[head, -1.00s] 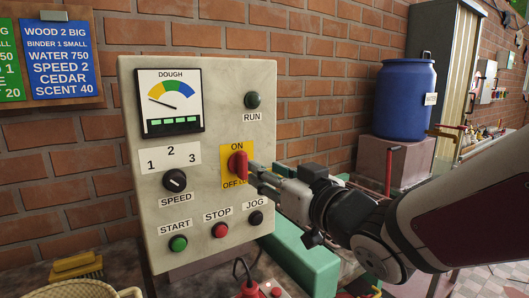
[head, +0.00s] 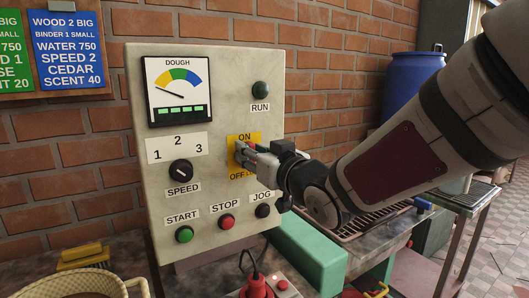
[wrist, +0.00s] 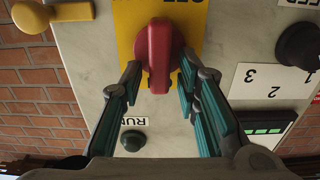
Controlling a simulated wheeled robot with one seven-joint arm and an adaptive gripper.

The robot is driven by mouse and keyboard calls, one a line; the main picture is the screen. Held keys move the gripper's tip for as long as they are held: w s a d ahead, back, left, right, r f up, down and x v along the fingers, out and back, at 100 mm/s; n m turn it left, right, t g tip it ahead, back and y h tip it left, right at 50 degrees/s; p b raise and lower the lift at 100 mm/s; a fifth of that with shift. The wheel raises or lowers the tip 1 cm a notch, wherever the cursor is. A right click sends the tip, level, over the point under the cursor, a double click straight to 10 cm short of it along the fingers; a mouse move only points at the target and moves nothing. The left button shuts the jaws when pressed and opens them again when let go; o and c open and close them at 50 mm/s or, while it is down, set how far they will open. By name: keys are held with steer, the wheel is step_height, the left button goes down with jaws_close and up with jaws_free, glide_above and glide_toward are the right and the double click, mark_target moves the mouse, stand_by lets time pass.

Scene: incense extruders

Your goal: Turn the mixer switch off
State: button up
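The mixer switch is a red handle (wrist: 159,50) on a yellow plate (head: 256,137) marked ON at the top and OFF at the bottom. In the wrist view, which is upside down, the handle stands along the ON–OFF line. My gripper (wrist: 160,72) has its two fingers apart, one on each side of the handle, with gaps showing between fingers and handle. In the head view my gripper (head: 244,151) is at the switch from the right and hides most of the handle.
The grey panel (head: 215,80) also carries a speed knob (head: 181,170), a green start button (head: 184,234), a red stop button (head: 227,222), a black jog button (head: 263,211) and a dark green run lamp (head: 261,90). A teal block (head: 310,250) lies below right.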

jaws_close()
steer(key=shift+f+n+b, duration=0.1)
steer(key=shift+n+b, duration=0.3)
steer(key=shift+b, duration=0.2)
steer(key=n+b, duration=0.5)
steer(key=b, duration=0.1)
steer(key=a+f+n+b, duration=0.1)
steer(key=n+b, duration=0.5)
steer(key=s+n+b, duration=0.1)
steer(key=n+b, duration=0.5)
steer(key=shift+a+f, duration=0.15)
steer(key=shift+f, duration=0.1)
steer(key=shift+o, duration=1.9)
jaws_free()
